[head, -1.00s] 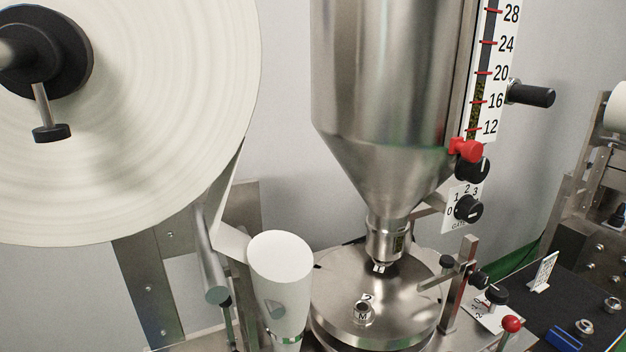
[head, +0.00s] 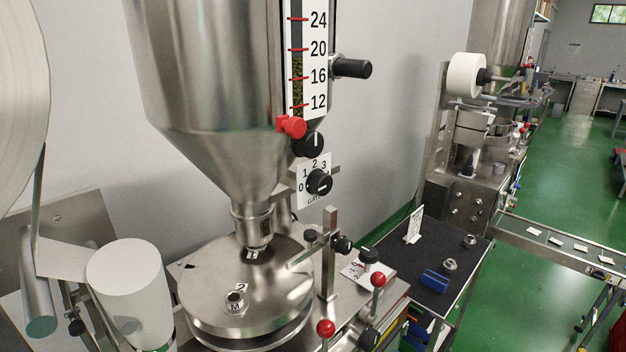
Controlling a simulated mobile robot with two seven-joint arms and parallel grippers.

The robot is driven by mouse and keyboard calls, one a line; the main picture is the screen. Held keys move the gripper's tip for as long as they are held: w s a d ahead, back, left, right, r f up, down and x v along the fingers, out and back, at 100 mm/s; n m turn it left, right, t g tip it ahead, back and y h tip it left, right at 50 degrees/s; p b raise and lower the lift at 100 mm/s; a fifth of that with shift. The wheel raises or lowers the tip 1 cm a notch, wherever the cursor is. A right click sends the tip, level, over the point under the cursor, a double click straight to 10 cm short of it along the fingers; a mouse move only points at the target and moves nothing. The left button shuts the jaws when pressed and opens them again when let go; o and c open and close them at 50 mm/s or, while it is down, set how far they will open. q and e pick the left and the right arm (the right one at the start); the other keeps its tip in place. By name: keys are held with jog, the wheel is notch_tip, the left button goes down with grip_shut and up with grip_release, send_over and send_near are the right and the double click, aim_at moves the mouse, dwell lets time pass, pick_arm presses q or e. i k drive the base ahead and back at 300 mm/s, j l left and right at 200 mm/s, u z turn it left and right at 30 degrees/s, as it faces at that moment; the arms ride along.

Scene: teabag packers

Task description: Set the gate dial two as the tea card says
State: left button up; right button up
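The gate dial is a round black knob (head: 319,182) on a white plate (head: 303,188) marked 0, 1, 2, 3, beside the lower cone of the steel hopper (head: 205,85). The light line on the knob lies roughly level, but I cannot tell which number it points to. A small white upright card (head: 414,224) stands on the dark mat at the right; its writing is too small to read, and I cannot tell whether it is the tea card. Neither of my grippers is in view.
A red-and-black fitting (head: 291,127) sits above the dial by the level scale (head: 318,60). Below are a round steel turntable (head: 215,310), a post (head: 329,250) and red-knobbed levers (head: 378,280). The dark mat (head: 440,262) holds a blue block (head: 436,281) and metal rings.

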aim_at(320, 183)
jog(key=l, duration=1.2)
jog(key=k+l, duration=0.15)
jog(key=l, duration=1.05)
jog(key=i+j+u, duration=0.4)
jog(key=i+j, duration=0.2)
jog(key=j, duration=0.2)
jog(key=i+j+u, duration=0.45)
jog(key=i+j, duration=0.15)
